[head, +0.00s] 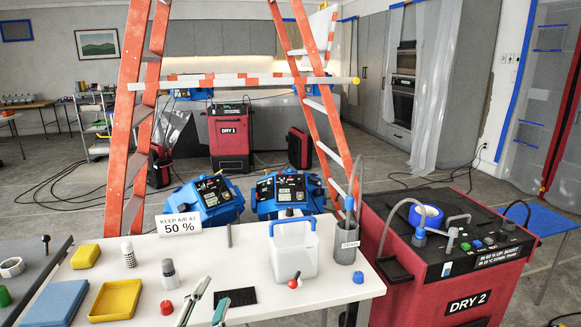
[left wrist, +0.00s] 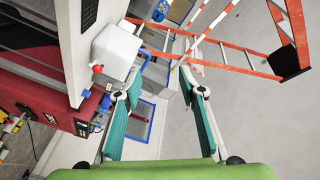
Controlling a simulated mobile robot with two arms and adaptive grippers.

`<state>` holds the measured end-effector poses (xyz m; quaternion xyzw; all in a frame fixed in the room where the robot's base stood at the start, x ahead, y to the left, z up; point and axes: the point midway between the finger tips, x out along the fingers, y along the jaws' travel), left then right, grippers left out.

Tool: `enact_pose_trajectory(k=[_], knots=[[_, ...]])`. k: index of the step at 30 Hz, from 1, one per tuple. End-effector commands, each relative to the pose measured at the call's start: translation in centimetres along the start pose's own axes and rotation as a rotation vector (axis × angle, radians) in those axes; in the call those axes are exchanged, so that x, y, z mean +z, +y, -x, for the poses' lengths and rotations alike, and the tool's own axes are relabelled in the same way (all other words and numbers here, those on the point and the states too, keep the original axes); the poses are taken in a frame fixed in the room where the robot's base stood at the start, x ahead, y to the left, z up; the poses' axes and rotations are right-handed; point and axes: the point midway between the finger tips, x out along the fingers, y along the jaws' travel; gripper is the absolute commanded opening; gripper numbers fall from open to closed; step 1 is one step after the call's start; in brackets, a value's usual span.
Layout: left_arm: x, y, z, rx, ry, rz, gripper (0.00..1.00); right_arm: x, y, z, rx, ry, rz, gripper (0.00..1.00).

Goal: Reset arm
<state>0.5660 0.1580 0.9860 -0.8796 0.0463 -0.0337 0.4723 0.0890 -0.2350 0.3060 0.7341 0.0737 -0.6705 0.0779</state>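My left gripper (head: 211,296) shows at the bottom edge of the head view, in front of the white table (head: 345,290), near the red cap and the black pad. In the left wrist view its two teal-padded fingers (left wrist: 162,85) are spread wide apart with nothing held between them. In that view the white jug (left wrist: 115,50) with its blue handle lies to the left of the fingers, apart from them. The jug (head: 294,250) stands upright on the table in the head view. My right gripper is in neither view.
The table also holds a yellow tray (head: 116,299), two small bottles, a red cap (head: 167,307), a black pad (head: 235,298), a "KEEP A/D AT 50 %" sign (head: 180,224) and a grey drain cup (head: 346,241). The red DRY 2 machine (head: 465,303) stands right; an orange ladder (head: 124,130) stands behind.

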Motion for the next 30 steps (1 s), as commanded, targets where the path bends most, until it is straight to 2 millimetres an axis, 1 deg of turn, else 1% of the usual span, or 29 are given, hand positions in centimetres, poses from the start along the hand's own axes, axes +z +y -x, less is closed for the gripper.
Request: enact_pose_trajectory(k=[1, 2, 3, 5, 6, 8, 9, 11, 12, 14, 15, 20, 21, 26, 30], knots=[[3.0, 2.1, 1.6, 0.064, -0.115, 0.102, 0.37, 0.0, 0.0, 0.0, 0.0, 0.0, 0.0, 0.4], [4.7, 3.4, 2.6, 0.101, -0.185, 0.161, 0.37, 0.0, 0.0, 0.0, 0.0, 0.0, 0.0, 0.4], [6.6, 5.1, 4.2, 0.15, -0.273, 0.235, 0.37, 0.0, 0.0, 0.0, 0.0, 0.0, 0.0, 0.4], [9.3, 7.7, 6.9, 0.223, -0.406, 0.337, 0.37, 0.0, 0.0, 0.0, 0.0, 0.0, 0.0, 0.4], [10.7, 9.3, 8.9, 0.269, -0.488, 0.397, 0.37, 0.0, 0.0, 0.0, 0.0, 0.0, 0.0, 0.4], [12.3, 11.6, 11.9, 0.333, -0.601, 0.476, 0.37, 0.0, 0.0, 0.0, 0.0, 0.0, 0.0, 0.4], [13.2, 12.8, 13.8, 0.37, -0.669, 0.522, 0.37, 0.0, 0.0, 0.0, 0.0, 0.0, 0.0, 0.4], [14.0, 14.6, 16.5, 0.423, -0.761, 0.579, 0.37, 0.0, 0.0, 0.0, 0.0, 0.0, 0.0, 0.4], [14.4, 15.5, 18.2, 0.453, -0.815, 0.613, 0.37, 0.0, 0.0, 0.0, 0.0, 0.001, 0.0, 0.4], [14.8, 16.7, 20.7, 0.498, -0.891, 0.657, 0.37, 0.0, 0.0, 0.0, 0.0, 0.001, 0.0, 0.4], [15.0, 17.5, 22.3, 0.525, -0.941, 0.683, 0.37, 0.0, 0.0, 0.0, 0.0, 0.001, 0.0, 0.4], [15.0, 19.7, 28.2, 0.625, -1.113, 0.77, 0.37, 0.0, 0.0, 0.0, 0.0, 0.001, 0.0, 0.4], [14.9, 20.2, 29.7, 0.65, -1.155, 0.79, 0.37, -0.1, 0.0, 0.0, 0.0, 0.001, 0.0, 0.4], [17.2, 23.7, 28.7, 0.66, -1.168, 0.782, 0.37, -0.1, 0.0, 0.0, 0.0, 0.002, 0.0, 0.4], [19.5, 27.2, 28.2, 0.671, -1.18, 0.776, 0.37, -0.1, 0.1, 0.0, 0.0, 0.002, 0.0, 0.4]])
